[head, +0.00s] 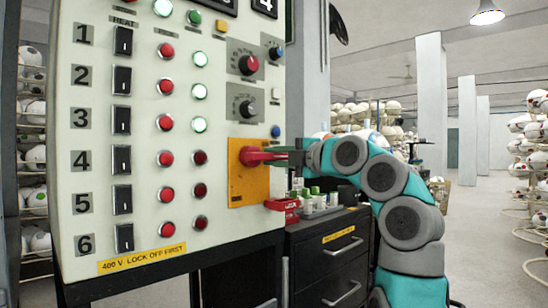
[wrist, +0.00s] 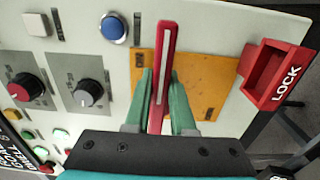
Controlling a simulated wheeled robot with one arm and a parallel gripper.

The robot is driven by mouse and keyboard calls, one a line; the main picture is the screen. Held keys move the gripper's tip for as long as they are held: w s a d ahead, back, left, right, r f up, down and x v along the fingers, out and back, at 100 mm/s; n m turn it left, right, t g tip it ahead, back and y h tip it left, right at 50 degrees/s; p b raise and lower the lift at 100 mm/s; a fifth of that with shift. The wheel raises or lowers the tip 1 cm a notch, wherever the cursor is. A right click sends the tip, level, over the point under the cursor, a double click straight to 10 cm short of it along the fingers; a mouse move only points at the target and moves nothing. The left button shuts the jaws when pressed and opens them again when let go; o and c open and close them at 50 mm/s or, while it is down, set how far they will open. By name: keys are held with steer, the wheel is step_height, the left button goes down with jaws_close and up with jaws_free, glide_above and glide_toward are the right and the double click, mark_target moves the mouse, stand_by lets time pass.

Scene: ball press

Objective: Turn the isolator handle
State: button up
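The red isolator handle (head: 262,156) sits on an orange plate (head: 249,187) at the lower right of the white panel. It points right, roughly level, in the head view. In the wrist view the handle (wrist: 166,60) runs up the middle with a pale stripe along it. My gripper (head: 295,156) is at the handle's outer end. In the wrist view its two green fingers (wrist: 163,85) lie close on both sides of the handle and appear shut on it. The handle's lower part is partly hidden by my gripper.
A red LOCK box (wrist: 271,76) is fixed right of the plate in the wrist view. Knobs and a blue button (wrist: 113,27) lie to the left. Below my arm stands a black drawer cabinet (head: 328,262) with small bottles (head: 312,198) on top.

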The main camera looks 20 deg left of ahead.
jaws_close()
steer(key=shift+f, duration=0.1)
stand_by(0.8)
